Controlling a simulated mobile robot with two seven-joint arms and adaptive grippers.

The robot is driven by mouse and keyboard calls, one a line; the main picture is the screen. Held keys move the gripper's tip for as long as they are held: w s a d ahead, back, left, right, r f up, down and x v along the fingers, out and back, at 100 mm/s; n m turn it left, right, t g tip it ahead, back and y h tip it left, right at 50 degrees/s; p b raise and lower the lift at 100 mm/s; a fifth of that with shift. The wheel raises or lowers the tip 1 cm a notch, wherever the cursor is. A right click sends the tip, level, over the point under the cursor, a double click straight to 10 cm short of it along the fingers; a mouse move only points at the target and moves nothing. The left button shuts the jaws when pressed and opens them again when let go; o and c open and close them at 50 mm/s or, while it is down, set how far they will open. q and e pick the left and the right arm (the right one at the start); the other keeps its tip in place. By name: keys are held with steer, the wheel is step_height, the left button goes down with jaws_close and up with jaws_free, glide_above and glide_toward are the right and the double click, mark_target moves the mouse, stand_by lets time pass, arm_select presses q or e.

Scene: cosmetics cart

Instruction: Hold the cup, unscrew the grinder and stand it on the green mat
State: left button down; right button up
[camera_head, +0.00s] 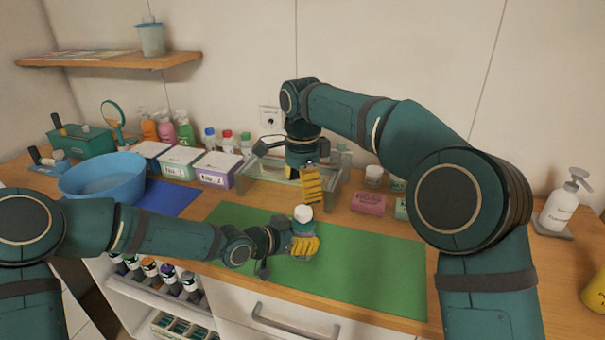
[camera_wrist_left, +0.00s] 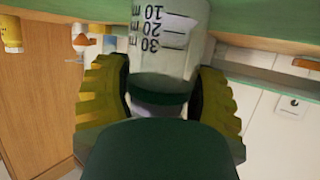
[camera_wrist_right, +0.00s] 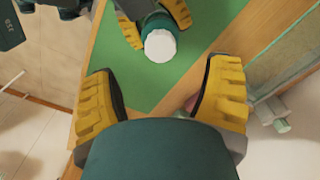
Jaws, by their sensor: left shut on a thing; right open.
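My left gripper (camera_head: 301,242) is shut on the clear cup (camera_wrist_left: 168,32) with black graduation marks, over the green mat (camera_head: 375,268). In the left wrist view its yellow fingers flank the cup. The grinder (camera_head: 303,213), dark green with a white top, sits on the cup, upright; its green part also shows in the left wrist view (camera_wrist_left: 160,87). In the head view the fingers mostly hide the cup. My right gripper (camera_head: 305,188) is open and empty above and behind the grinder. In the right wrist view the grinder's white top (camera_wrist_right: 160,46) lies beyond the open fingers.
A glass-sided box (camera_head: 262,192) stands behind the mat, near the right gripper. A pink block (camera_head: 368,203) and small jars stand at the mat's back edge. A blue basin (camera_head: 103,180) and labelled boxes are at left. The mat's right part is clear.

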mark_target(302, 210)
step_height(302, 210, down, 8)
steer(key=shift+r, duration=0.15)
stand_by(0.3)
jaws_close()
steer(key=n, duration=0.4)
steer(key=shift+s, duration=0.1)
stand_by(1.1)
